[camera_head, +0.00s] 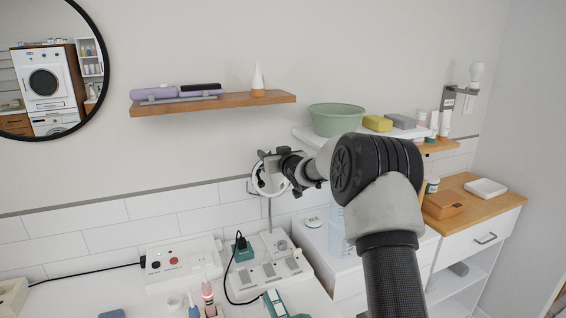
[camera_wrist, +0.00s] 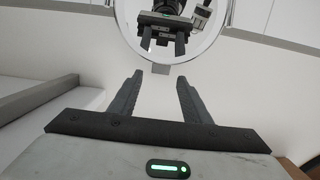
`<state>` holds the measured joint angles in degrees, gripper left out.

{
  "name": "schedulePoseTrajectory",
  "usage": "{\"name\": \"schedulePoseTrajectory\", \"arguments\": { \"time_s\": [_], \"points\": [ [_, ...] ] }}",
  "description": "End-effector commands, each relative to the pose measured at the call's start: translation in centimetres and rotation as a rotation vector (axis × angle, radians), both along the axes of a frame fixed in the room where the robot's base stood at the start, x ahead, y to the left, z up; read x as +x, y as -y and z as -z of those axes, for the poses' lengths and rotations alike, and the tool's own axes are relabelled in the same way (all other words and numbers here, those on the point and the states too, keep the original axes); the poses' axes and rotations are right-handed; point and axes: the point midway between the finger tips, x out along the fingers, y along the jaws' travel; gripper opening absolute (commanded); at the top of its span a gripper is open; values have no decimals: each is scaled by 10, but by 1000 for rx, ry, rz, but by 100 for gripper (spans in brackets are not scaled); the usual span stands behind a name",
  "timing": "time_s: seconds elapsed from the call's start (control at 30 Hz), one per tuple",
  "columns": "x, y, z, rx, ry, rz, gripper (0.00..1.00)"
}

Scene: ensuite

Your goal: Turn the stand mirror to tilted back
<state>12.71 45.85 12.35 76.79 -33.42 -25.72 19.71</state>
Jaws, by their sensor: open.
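The round stand mirror (camera_head: 266,184) stands on a thin upright post against the tiled wall, in the head view, partly hidden by my gripper (camera_head: 268,160). Its foot is among the items at the back of the white counter. In the wrist view the mirror glass (camera_wrist: 135,28) fills the upper middle and reflects my gripper; its top edge is cut off. My gripper (camera_wrist: 160,77) is open and empty, its fingers pointing toward the lower part of the mirror. A gap seems to remain between them; contact is not clear. The mirror's exact tilt is hard to tell.
A wooden shelf (camera_head: 210,103) hangs above. A green basin (camera_head: 336,119) stands on a white shelf at right. A large round wall mirror (camera_head: 45,65) hangs upper left.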

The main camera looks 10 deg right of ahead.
Motion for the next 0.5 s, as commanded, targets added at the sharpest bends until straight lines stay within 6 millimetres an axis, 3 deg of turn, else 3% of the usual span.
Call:
{"name": "schedulePoseTrajectory", "arguments": {
  "time_s": [0.5],
  "points": [
    [-118, 24, -17, -3, 4, 2, 44]
  ]
}}
